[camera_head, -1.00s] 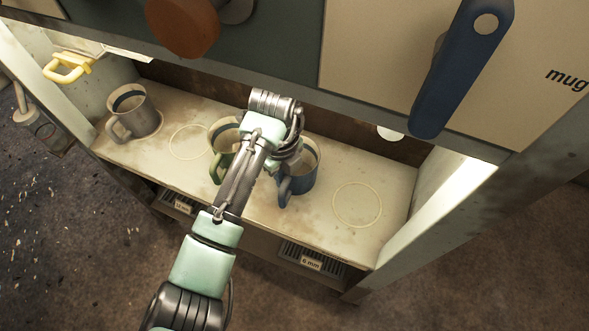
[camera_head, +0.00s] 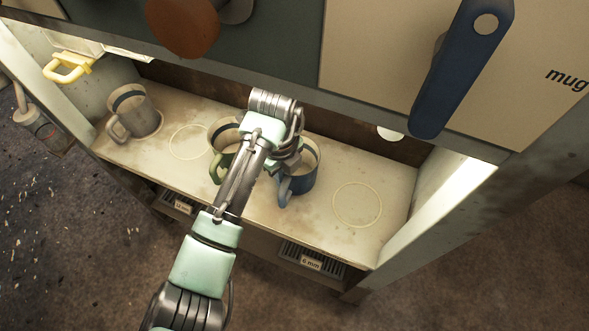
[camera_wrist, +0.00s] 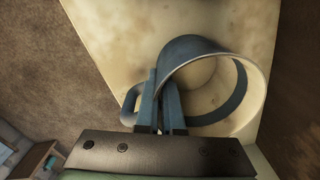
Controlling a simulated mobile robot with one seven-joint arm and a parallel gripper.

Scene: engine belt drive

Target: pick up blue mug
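The blue mug (camera_head: 303,181) stands upright on the shelf, right of the middle, partly hidden by my arm in the head view. In the wrist view, its round rim and wall (camera_wrist: 242,99) show from above, with the handle (camera_wrist: 130,103) to the left. My gripper (camera_wrist: 160,84) is at the handle side of the mug. Its two fingers are close together, one on each side of the mug's wall, and look shut on it. In the head view the fingertips are hidden behind the wrist. I cannot tell whether the mug's base touches the shelf.
A green mug (camera_head: 217,168) stands close left of my wrist, partly hidden. A grey mug (camera_head: 139,115) stands at the shelf's left end. The pale shelf (camera_head: 335,180) has free room to the right, around an empty ring mark. A cabinet panel with a blue lever (camera_head: 455,75) overhangs it.

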